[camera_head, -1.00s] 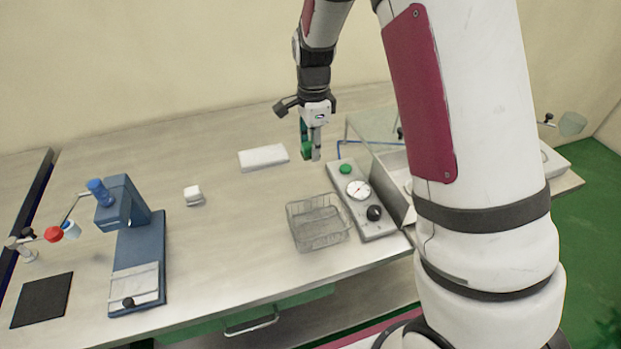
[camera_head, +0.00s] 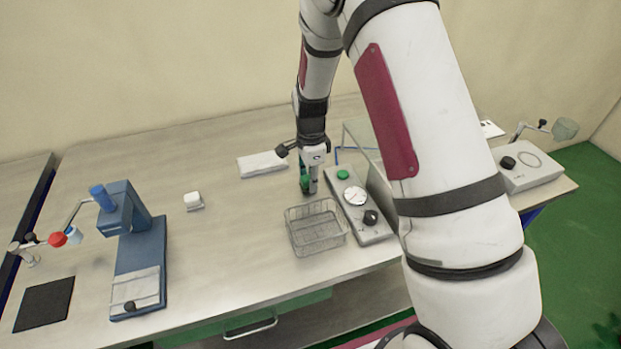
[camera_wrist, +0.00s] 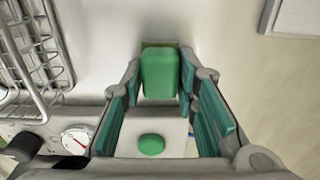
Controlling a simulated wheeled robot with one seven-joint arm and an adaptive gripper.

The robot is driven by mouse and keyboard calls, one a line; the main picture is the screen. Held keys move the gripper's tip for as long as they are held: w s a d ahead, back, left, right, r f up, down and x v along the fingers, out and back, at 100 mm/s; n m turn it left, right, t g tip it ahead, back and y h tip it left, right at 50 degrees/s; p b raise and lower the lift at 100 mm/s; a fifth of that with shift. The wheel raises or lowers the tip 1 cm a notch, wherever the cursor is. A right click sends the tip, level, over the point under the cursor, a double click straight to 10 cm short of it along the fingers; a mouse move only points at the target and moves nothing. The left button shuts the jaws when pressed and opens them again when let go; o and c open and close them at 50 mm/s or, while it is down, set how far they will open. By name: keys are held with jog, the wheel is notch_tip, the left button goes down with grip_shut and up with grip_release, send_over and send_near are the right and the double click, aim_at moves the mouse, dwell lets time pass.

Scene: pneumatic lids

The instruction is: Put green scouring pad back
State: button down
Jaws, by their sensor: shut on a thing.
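The green scouring pad (camera_wrist: 160,74) is between the fingers of my gripper (camera_wrist: 160,92) in the wrist view, with a thin yellowish edge at its far side. My gripper (camera_head: 308,186) is shut on the pad. In the head view it points down just behind the wire basket (camera_head: 318,242), near the control box. The pad is mostly hidden by the fingers there. The basket looks empty, and its wire side (camera_wrist: 30,62) shows at the left of the wrist view, apart from the pad.
The control box (camera_head: 378,232) with green button, gauge and black knob stands right of the basket. A white folded cloth (camera_head: 262,164) lies behind left. The table between is clear.

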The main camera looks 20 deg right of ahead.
jog(key=shift+f, duration=0.15)
jog(key=c, duration=1.2)
grip_release()
jog(key=shift+c, duration=0.2)
jog(key=s+r+n+t+b, duration=0.1)
jog(key=s+r+n, duration=0.1)
jog(key=r, duration=0.8)
jog(key=s+r+n, duration=0.2)
jog(key=s+r, duration=0.1)
jog(key=r, duration=0.8)
jog(key=s+r+n+t, duration=0.1)
jog(key=s+r+n, duration=0.2)
jog(key=s, duration=0.4)
jog(key=s+r+n+t, duration=0.2)
jog(key=s+r+n, duration=0.2)
jog(key=s+n, duration=0.2)
jog(key=s+r+n+t, duration=0.1)
jog(key=s+r+n, duration=0.2)
jog(key=s, duration=0.7)
jog(key=shift+a+r+n, duration=0.25)
jog(key=shift+n, duration=0.75)
